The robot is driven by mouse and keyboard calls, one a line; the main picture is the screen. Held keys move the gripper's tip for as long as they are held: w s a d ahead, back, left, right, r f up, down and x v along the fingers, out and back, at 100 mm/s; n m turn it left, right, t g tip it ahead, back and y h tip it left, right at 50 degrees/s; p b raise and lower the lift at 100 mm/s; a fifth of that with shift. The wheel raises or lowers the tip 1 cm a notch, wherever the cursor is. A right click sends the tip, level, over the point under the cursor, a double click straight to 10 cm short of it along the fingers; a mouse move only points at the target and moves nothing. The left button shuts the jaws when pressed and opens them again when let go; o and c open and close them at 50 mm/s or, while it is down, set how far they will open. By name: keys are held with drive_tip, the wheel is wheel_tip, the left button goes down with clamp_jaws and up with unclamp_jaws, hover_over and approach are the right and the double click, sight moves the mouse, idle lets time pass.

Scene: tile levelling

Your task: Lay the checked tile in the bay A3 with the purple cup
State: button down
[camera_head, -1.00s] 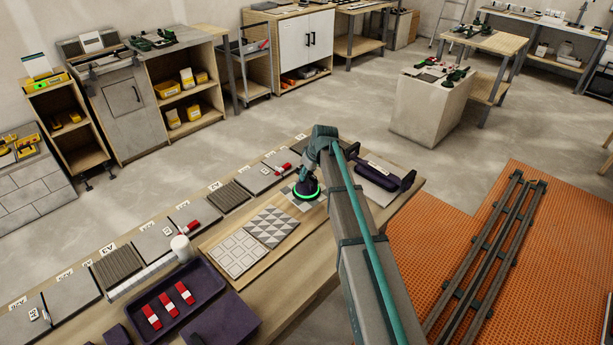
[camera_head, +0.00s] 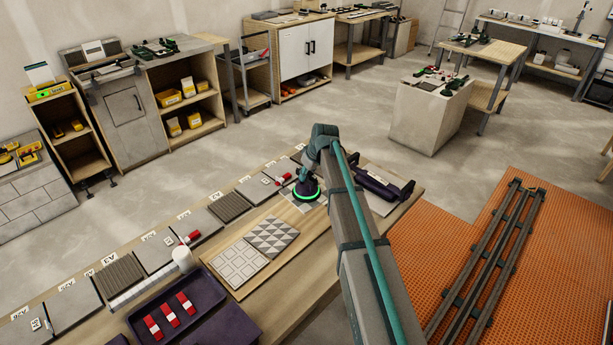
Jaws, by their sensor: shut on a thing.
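My gripper (camera_head: 308,172) is shut on the purple cup (camera_head: 307,187), a dark suction cup with a glowing green ring at its base. The cup is upright over the checked tile (camera_head: 297,211), a grey and pale tile partly hidden beneath it. I cannot tell whether the tile is raised or resting on the wooden board (camera_head: 312,228). Bays with upside-down labels run along the table's far edge. One label (camera_head: 108,260) seems to read A3, beside a ribbed dark tile (camera_head: 121,275); the other labels are too small to read surely.
A triangle-patterned tile (camera_head: 272,237) and a square-patterned tile (camera_head: 239,262) lie on the board. A purple tray (camera_head: 205,318) holds red-and-white pieces. A white cylinder (camera_head: 182,258) and red-handled tools stand near the bays. A dark case (camera_head: 376,182) is right of the cup.

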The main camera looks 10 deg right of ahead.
drive_tip(key=s+a, duration=0.6)
drive_tip(key=a, duration=1.7)
drive_tip(key=s+a+b, duration=0.1)
drive_tip(key=s+a, duration=0.5)
drive_tip(key=a, duration=1.7)
drive_tip(key=s+a+n, duration=0.1)
drive_tip(key=s+a, duration=0.5)
drive_tip(key=a, duration=1.6)
drive_tip(key=shift+s+a+y+b, duration=0.15)
drive_tip(key=shift+a+y+b, duration=0.15)
drive_tip(key=shift+a+b, duration=0.1)
idle(0.7)
